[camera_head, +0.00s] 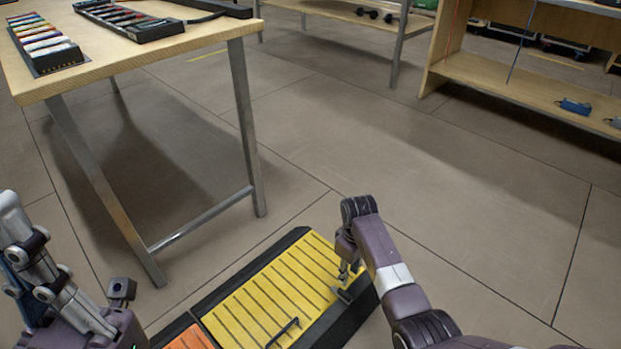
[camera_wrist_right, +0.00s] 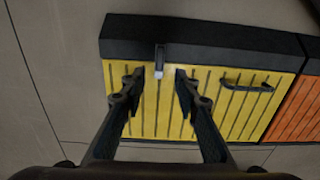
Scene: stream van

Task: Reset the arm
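My right gripper (camera_head: 346,284) is low over the right side of a yellow slatted panel (camera_head: 270,290) with a dark border. In the right wrist view my right gripper (camera_wrist_right: 154,88) has its two fingers spread apart with a gap between them. Beyond the gap, a small dark piece with a pale tip (camera_wrist_right: 159,58) lies at the edge of the yellow panel (camera_wrist_right: 150,115), apart from the fingers. A thin dark handle (camera_wrist_right: 247,86) lies on the panel to the right. Part of my left arm shows at the lower left in the head view; its fingertips are not clear.
A wooden table (camera_head: 200,33) with metal legs stands at the upper left and bears trays of small items. An orange panel (camera_head: 190,338) adjoins the yellow one. A wooden shelf (camera_head: 520,83) with a blue tool (camera_head: 575,106) stands at the right. The middle floor is clear.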

